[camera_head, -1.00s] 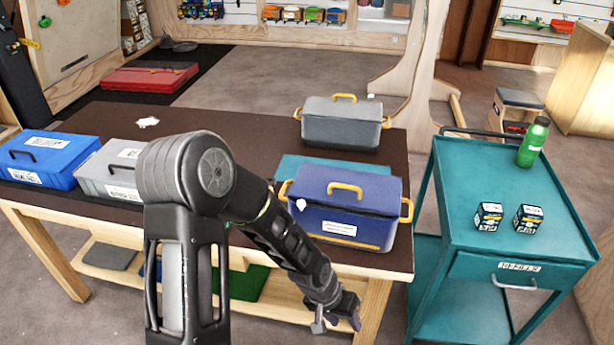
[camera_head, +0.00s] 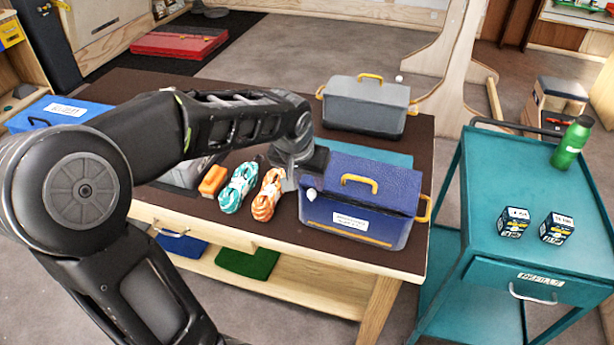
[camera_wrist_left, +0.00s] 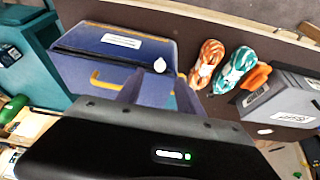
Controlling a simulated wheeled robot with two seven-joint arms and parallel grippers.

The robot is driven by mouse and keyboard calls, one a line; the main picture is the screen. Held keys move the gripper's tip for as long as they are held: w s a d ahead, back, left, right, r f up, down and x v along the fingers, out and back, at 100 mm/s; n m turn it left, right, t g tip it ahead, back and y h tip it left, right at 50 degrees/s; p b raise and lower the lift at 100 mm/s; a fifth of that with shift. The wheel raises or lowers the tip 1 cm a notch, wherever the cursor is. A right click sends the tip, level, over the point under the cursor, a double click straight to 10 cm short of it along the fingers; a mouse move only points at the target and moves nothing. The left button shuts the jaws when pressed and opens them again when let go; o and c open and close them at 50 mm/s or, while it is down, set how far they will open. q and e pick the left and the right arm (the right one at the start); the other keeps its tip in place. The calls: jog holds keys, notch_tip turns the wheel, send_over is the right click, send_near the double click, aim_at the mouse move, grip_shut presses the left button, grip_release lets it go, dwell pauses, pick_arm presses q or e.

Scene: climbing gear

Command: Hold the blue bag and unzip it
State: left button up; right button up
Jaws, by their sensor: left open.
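The blue bag (camera_head: 365,200) stands closed on the brown table, with a yellow top handle, yellow side handle and white front label. A white pull (camera_head: 311,195) hangs at its front left corner. My left gripper (camera_head: 304,172) is at the bag's left end, open and empty, close to the pull. In the left wrist view the bag (camera_wrist_left: 110,60) shows turned over, with the pull (camera_wrist_left: 160,65) just beyond the gap between the open fingers (camera_wrist_left: 158,90). Whether the fingers touch the bag I cannot tell. The bag's left side handle is hidden. My right gripper is out of view.
A grey bag (camera_head: 365,105) stands behind. Teal-white rope (camera_head: 238,188), orange-white rope (camera_head: 267,194) and an orange block (camera_head: 213,181) lie left of the blue bag. A teal cart (camera_head: 490,190) holding two small boxes and a green bottle (camera_head: 572,143) stands right of the table (camera_head: 330,258).

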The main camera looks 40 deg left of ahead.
aim_at(311, 192)
pick_arm(q)
jog(key=p+x, duration=0.1)
jog(key=x, duration=0.6)
jog(key=shift+w+f, duration=0.1)
jog(key=shift+f, duration=0.15)
jog(key=shift+c, duration=0.5)
